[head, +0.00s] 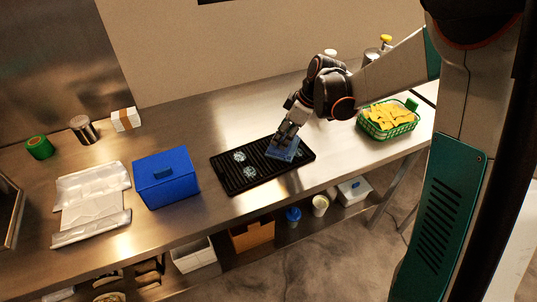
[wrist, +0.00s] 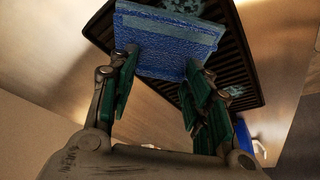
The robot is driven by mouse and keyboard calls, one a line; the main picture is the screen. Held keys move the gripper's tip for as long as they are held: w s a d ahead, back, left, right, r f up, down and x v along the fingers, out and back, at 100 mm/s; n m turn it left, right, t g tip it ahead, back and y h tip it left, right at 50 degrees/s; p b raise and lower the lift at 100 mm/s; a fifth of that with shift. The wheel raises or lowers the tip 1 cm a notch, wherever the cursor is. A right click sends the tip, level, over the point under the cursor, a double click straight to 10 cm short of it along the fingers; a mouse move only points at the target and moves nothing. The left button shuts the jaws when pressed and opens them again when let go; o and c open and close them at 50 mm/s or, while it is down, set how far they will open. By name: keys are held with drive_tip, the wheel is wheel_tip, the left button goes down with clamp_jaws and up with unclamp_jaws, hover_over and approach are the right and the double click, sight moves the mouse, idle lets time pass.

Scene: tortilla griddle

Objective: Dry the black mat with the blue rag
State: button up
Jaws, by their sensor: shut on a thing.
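The black ribbed mat (head: 263,176) lies on the steel counter, and part of it shows in the wrist view (wrist: 246,65). Pale wet-looking patches (head: 249,172) mark its left half. The blue rag (head: 284,152) is at the mat's right half. In the wrist view the blue rag (wrist: 165,45) is a flat, folded piece between the green fingers. My gripper (head: 285,137) is shut on the rag, above the mat's right half. In the wrist view my gripper (wrist: 160,75) holds the rag's near edge. Whether the rag presses on the mat is hard to tell.
A blue box (head: 166,178) stands left of the mat. A green basket with yellow packets (head: 388,119) stands to the right. White wrapped items (head: 92,205), a steel canister (head: 83,130) and a green roll (head: 39,147) are farther left. A lower shelf holds several containers.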

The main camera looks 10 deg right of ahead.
drive_tip(key=shift+w+a, duration=0.15)
drive_tip(key=shift+w, duration=0.6)
drive_tip(key=shift+s+a, duration=0.35)
drive_tip(key=shift+a, duration=0.45)
drive_tip(key=shift+s+a, duration=0.35)
drive_tip(key=shift+a, duration=0.45)
drive_tip(key=o, duration=0.8)
drive_tip(key=shift+w+d, duration=0.1)
drive_tip(key=shift+c, duration=0.2)
drive_tip(key=shift+f+b, duration=0.5)
drive_tip(key=shift+f, duration=0.05)
drive_tip(key=c, duration=1.2)
drive_tip(key=shift+r+p, duration=1.7)
drive_tip(key=shift+r, duration=0.8)
